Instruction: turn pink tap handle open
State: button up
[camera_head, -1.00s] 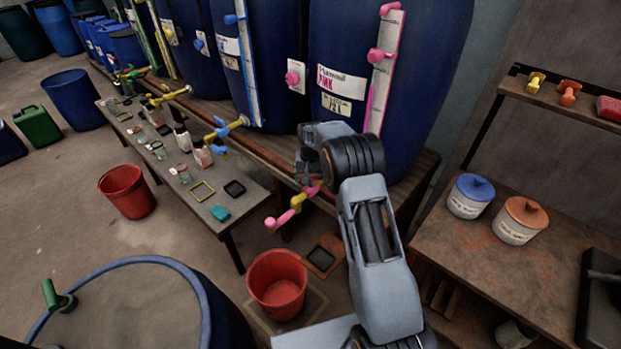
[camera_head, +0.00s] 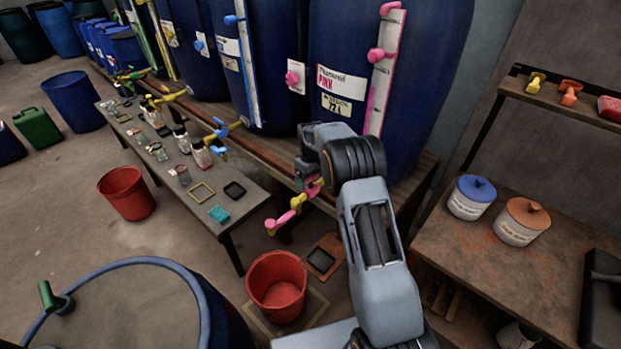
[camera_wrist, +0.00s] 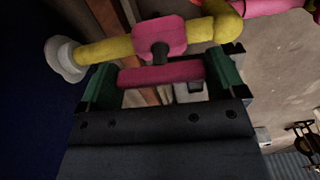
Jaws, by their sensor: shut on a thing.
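The pink tap shows in the wrist view with a yellow pipe (camera_wrist: 108,49), a pink valve body (camera_wrist: 160,37) and a pink bar handle (camera_wrist: 162,73) on a dark stem. My gripper (camera_wrist: 163,80) is shut on the handle, with one green-padded finger at each end of the bar. In the head view my gripper (camera_head: 305,182) is at the tap below the pink-labelled blue vat (camera_head: 405,100); my arm partly hides it. The tap's pink spout end (camera_head: 281,221) points out over the floor.
A red bucket (camera_head: 277,284) stands on the floor below the spout. A low bench (camera_head: 215,180) with jars and small trays is to the left. A blue drum (camera_head: 120,300) is in the left foreground. A workbench (camera_head: 470,250) with two lidded pots stands to the right.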

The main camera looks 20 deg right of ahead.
jog(key=shift+n, duration=0.4)
jog(key=o, duration=0.6)
jog(key=shift+o, duration=0.2)
jog(key=shift+r, duration=0.1)
notch_tip(320, 180, up, 14)
dwell(0.6)
